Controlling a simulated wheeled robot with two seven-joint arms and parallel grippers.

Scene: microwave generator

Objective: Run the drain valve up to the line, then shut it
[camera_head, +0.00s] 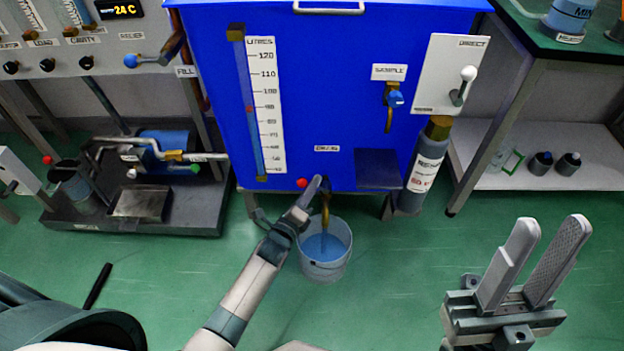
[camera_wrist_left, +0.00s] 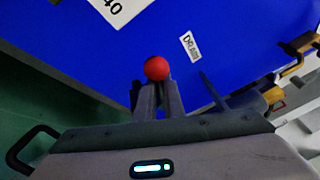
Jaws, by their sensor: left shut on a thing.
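The blue tank (camera_head: 350,100) has a drain valve under its DRAIN label (camera_head: 327,148), with a red-knobbed lever (camera_head: 302,183). My left gripper (camera_head: 316,188) is shut on the lever, and the red knob (camera_wrist_left: 157,68) shows at its fingertips in the left wrist view. The brass drain spout (camera_head: 326,206) points down over a pale bucket (camera_head: 325,270) on the floor. Blue liquid (camera_head: 335,243) stands in the bucket, and a thin stream seems to fall into it from the spout. I cannot make out a line in the bucket. My right gripper (camera_head: 546,235) is open and empty.
The tank carries a sight gauge (camera_head: 248,100) with a LITRES scale (camera_head: 265,105), a sample tap (camera_head: 395,98) and a white-knobbed lever (camera_head: 468,74). A pump on a dark tray (camera_head: 190,215) stands at left, a shelf (camera_head: 540,150) at right. Green floor (camera_head: 400,290) is clear right of the bucket.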

